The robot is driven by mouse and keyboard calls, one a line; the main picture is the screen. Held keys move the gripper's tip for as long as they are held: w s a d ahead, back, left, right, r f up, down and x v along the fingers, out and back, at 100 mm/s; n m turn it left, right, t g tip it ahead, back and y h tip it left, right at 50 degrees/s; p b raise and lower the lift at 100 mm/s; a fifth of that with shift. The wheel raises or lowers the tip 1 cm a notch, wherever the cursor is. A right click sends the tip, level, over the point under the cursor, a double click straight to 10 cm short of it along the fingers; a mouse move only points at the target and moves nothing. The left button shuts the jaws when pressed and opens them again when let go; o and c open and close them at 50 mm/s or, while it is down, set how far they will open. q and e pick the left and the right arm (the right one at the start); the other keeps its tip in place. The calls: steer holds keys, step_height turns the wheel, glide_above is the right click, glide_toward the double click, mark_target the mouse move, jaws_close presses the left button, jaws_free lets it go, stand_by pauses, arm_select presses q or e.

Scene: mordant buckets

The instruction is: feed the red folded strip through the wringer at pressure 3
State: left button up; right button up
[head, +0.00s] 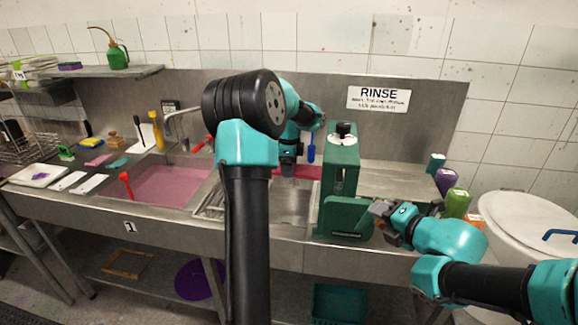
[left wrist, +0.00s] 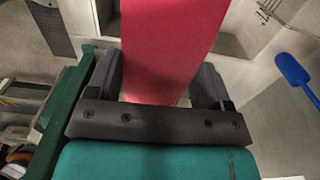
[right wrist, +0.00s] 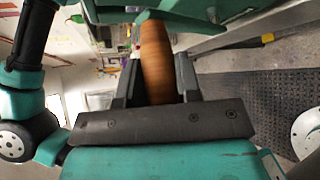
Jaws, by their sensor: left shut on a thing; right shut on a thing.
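The green wringer (head: 342,170) stands on the right part of the steel sink bench, with a black knob (head: 344,129) on top. My left gripper (head: 289,170) is just left of the wringer, shut on the red folded strip (head: 311,172). The strip fills the space between its fingers in the left wrist view (left wrist: 165,45). My left arm hides part of the bench. My right gripper (head: 378,208) is at the wringer's right front, shut on a brown wooden handle (right wrist: 156,60). The rollers and the pressure setting cannot be made out.
A pink-filled basin (head: 165,187) lies to the left. A RINSE sign (head: 379,98) is on the backsplash.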

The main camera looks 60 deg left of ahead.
arm_select(q)
steer(key=shift+w+d+f, duration=0.1)
steer(key=shift+w+d, duration=0.05)
steer(key=shift+w, duration=0.05)
arm_select(e)
steer(key=shift+s+a, duration=0.1)
arm_select(q)
steer(key=shift+w, duration=0.1)
arm_select(e)
steer(key=shift+w+d+f+m+g+y, duration=0.3)
steer(key=shift+w+d+m+y, duration=0.15)
steer(key=shift+w+y, duration=0.1)
arm_select(q)
steer(key=shift+w+d, duration=0.1)
arm_select(e)
steer(key=shift+r, duration=0.1)
stand_by(0.3)
arm_select(q)
steer(key=shift+w+d, duration=0.1)
steer(key=shift+c, duration=0.8)
arm_select(e)
steer(key=shift+s, duration=0.1)
steer(key=shift+o, duration=0.2)
steer(key=shift+r, duration=0.1)
steer(key=shift+o, duration=0.5)
